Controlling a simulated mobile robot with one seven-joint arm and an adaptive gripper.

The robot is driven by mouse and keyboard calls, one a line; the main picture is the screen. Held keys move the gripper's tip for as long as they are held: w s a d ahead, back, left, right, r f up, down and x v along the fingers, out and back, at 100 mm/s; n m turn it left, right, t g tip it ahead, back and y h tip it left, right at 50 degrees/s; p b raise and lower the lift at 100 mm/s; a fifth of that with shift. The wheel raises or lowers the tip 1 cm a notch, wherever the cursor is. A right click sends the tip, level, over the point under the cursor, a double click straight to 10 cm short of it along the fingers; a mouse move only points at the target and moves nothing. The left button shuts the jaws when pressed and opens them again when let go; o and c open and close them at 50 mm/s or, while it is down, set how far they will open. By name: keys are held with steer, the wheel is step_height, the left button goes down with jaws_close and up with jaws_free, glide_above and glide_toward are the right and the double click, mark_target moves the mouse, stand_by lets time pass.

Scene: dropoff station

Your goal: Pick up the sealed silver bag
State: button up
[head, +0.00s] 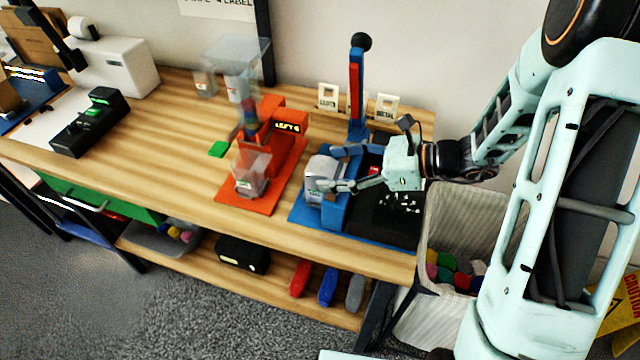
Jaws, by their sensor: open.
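The silver bag (320,173) stands upright at the left side of the blue machine (329,213) on the wooden workbench. My gripper (336,185) reaches in from the right, its fingers pointing left at the bag. The gripper is open, with its fingertips at the bag's lower right part. I cannot tell whether the fingers touch the bag or stand in front of it. Part of the bag is hidden behind the fingers.
An orange machine (262,195) with a clear container stands left of the blue one. The blue machine's upright lever (357,90) rises behind my gripper. A mesh bin (452,215) with coloured items stands at the bench's right end. Bare wood (170,135) lies further left.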

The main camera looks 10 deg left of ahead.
mark_target(319, 167)
steer(key=x, duration=0.4)
steer(key=shift+w+f, duration=0.1)
steer(key=shift+w, duration=0.15)
steer(key=c, duration=1.2)
steer(key=shift+d, duration=0.1)
